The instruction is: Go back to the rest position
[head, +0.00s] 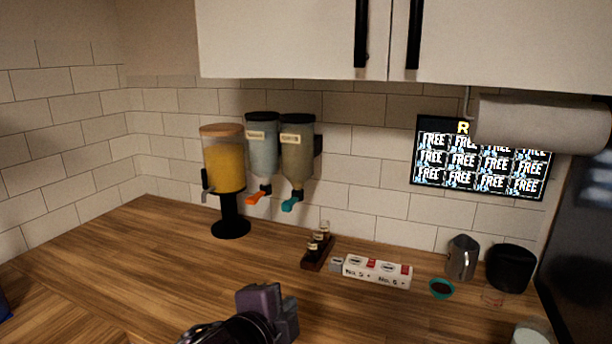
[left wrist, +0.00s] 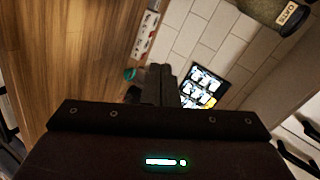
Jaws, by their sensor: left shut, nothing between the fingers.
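My left gripper (head: 268,306) is at the bottom middle of the head view, above the wooden counter (head: 130,270). Its fingers are shut with nothing between them. In the left wrist view its fingers (left wrist: 160,85) are together in the middle. My right gripper is in neither view. A white box with a row of labels (head: 377,271) lies on the counter to the right of the left gripper, apart from it. A small teal cup (head: 441,288) stands further right, and also shows in the left wrist view (left wrist: 130,74).
A juice dispenser (head: 224,165) stands at the back left, beside two wall dispensers (head: 263,148) (head: 297,152). A dark wooden rack (head: 318,253) holds small bottles. A metal pitcher (head: 462,258) and a black container (head: 510,268) stand right. White cupboards (head: 290,38) hang above. The left counter is clear.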

